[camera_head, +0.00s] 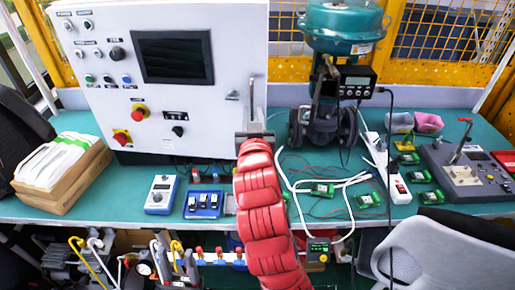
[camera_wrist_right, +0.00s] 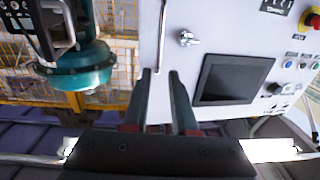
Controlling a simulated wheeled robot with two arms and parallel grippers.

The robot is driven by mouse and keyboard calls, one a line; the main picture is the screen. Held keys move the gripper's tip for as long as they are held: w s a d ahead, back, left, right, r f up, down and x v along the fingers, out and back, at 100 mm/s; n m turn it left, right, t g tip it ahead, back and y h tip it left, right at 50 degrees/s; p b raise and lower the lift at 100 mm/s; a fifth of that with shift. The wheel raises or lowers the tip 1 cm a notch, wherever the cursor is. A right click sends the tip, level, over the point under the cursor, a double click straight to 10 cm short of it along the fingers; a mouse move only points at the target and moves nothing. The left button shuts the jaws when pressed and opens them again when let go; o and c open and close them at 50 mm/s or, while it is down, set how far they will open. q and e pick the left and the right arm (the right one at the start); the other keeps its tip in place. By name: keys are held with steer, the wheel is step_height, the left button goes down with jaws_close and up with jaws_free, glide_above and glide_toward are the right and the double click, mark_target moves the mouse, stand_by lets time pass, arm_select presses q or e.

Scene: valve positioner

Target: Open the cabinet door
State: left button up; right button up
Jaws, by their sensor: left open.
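The white control cabinet (camera_head: 205,110) stands upright on the table with its door shut. A slim vertical metal handle (camera_head: 251,93) is at the door's right edge, and it also shows in the right wrist view (camera_wrist_right: 162,32). My red right arm reaches up to it, with the gripper (camera_head: 254,133) at the handle's lower part. In the right wrist view, upside down, the two dark fingers (camera_wrist_right: 160,72) stand apart with the handle's end lined up between their tips. Whether they touch it is hard to tell. My left gripper is not in view.
A teal valve actuator (camera_head: 340,30) stands right of the cabinet, close to the door's edge. Cables and small green boards lie to the right.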

steer(key=s+d+p, duration=0.1)
steer(key=s+p, duration=1)
steer(key=p, duration=0.4)
steer(key=shift+s+d, duration=0.15)
steer(key=shift+s, duration=0.1)
stand_by(1.1)
